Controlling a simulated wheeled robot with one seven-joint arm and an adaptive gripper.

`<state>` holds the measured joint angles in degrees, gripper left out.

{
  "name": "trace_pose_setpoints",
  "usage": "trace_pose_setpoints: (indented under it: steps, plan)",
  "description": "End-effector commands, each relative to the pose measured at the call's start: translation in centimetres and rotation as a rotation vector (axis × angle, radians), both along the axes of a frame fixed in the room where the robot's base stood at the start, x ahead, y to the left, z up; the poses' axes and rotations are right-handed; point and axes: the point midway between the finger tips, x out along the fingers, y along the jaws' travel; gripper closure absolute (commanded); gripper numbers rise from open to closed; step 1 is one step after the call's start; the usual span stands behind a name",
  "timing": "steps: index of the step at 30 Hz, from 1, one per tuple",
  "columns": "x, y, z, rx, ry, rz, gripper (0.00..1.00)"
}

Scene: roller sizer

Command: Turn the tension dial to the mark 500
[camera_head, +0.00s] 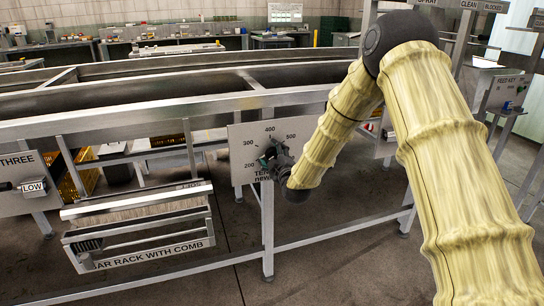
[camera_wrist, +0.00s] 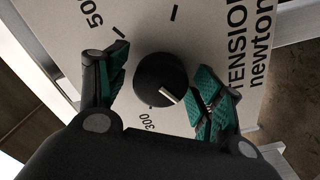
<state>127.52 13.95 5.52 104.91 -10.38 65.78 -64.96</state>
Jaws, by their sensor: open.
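The tension dial (camera_wrist: 155,75) is a round black knob on a pale panel (camera_head: 238,175) reading "TENSION newton". Its pale pointer bar (camera_wrist: 170,96) points to the lower right in the wrist view, on the side of the 300 mark (camera_wrist: 148,125) away from the 500 mark (camera_wrist: 93,20). My gripper (camera_wrist: 162,70) is open, with one green-padded finger on each side of the knob; I cannot tell whether either touches it. In the head view my gripper (camera_head: 274,158) is at the panel and hides the knob. The fingers cover part of the scale.
A rack labelled with a comb (camera_head: 150,252) hangs left of the panel. Metal rails and legs (camera_head: 268,225) frame the machine. A feed key panel (camera_head: 507,91) stands at the right.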

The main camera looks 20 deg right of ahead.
Motion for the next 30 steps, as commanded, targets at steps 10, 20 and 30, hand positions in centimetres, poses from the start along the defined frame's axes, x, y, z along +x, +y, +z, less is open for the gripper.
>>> trace_pose_setpoints:
  steps: [10, 20, 30]
  plan:
    - [0.02, 0.03, -0.01, 0.0, 0.0, 0.0, 0.53]
    - [0.01, 0.04, 0.0, 0.005, 0.001, 0.001, 0.79]
    - [0.0, -0.03, 0.06, 0.126, 0.005, 0.001, 0.79]
